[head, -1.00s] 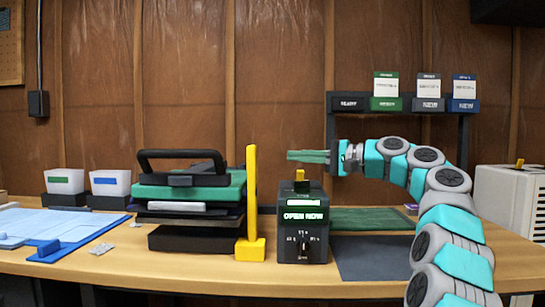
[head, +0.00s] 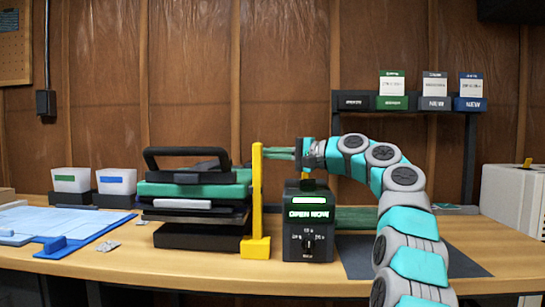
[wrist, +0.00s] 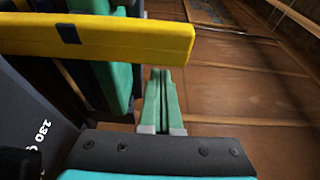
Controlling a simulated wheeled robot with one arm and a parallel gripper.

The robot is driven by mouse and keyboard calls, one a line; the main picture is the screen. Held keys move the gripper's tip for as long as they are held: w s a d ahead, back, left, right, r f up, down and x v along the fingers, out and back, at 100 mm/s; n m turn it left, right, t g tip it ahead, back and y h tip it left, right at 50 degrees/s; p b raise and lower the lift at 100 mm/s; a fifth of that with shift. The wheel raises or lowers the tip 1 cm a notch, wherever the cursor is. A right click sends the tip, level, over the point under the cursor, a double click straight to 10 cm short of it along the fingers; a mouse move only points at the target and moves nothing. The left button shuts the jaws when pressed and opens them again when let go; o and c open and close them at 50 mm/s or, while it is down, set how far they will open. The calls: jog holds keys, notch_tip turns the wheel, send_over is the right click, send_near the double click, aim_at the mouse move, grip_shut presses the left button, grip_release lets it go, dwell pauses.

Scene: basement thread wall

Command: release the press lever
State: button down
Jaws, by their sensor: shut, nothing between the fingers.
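The press (head: 195,190) stands left of centre in the head view, with a green plate, dark plates and a black top handle. Its yellow press lever (head: 257,200) stands upright at the press's right side. In the wrist view the lever (wrist: 110,38) crosses the upper left as a yellow bar with a dark band. My gripper (head: 268,153) is shut and empty, its green fingers pointing left at the lever's upper end. In the wrist view the fingertips (wrist: 161,72) lie just below the bar, near its right end. I cannot tell whether they touch it.
A dark box (head: 308,228) reading "OPEN NOW" stands right of the lever, below my gripper. A shelf (head: 405,112) with labelled blocks is behind my arm. Blue sheets (head: 60,225) and two white bins (head: 70,180) are at the left.

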jog(key=shift+s+b, duration=0.85)
jog(key=shift+s, duration=0.65)
jog(key=shift+f, duration=0.1)
